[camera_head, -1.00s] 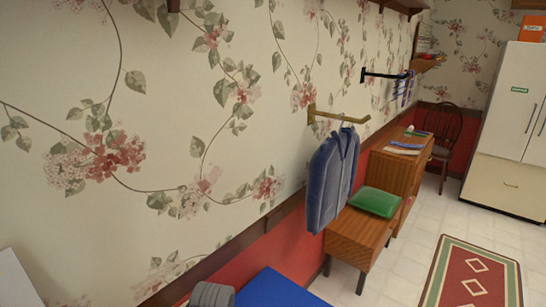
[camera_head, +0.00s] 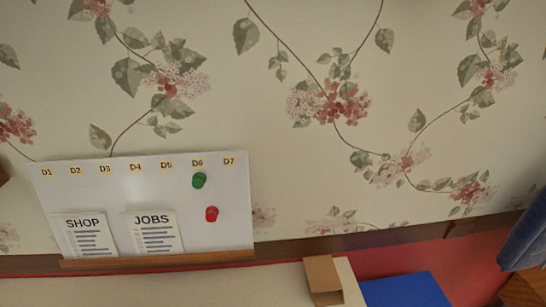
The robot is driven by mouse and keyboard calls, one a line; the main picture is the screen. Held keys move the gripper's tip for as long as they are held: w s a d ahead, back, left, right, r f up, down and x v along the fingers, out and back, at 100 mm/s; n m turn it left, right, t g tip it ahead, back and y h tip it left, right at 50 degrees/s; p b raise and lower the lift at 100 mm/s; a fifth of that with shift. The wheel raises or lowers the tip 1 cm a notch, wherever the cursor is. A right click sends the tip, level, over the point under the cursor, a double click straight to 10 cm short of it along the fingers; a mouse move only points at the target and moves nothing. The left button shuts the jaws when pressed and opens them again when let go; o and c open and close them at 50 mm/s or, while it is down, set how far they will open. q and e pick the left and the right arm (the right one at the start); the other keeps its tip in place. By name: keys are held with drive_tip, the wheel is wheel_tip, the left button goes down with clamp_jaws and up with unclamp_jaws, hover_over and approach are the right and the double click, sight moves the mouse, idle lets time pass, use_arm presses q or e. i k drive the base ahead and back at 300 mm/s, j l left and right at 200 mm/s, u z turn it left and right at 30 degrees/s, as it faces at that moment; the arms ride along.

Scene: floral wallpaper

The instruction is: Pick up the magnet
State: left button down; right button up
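A green round magnet (camera_head: 199,180) sits on the white board (camera_head: 228,230) under the label D6. A red round magnet (camera_head: 211,214) sits lower on the same board, a little to the right of the green one. The board stands against the wall at the lower left, with labels D1 to D7 along its top. Neither of my grippers is in view.
A SHOP sheet (camera_head: 84,236) and a JOBS sheet (camera_head: 154,233) are on the board's lower left. Below are a pale surface (camera_head: 200,286), a brown block (camera_head: 323,279) and a blue panel (camera_head: 405,291). Dark blue clothing (camera_head: 525,240) hangs at the right edge.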

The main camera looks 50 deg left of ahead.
sight(199, 179)
drive_tip(key=u, duration=2.2)
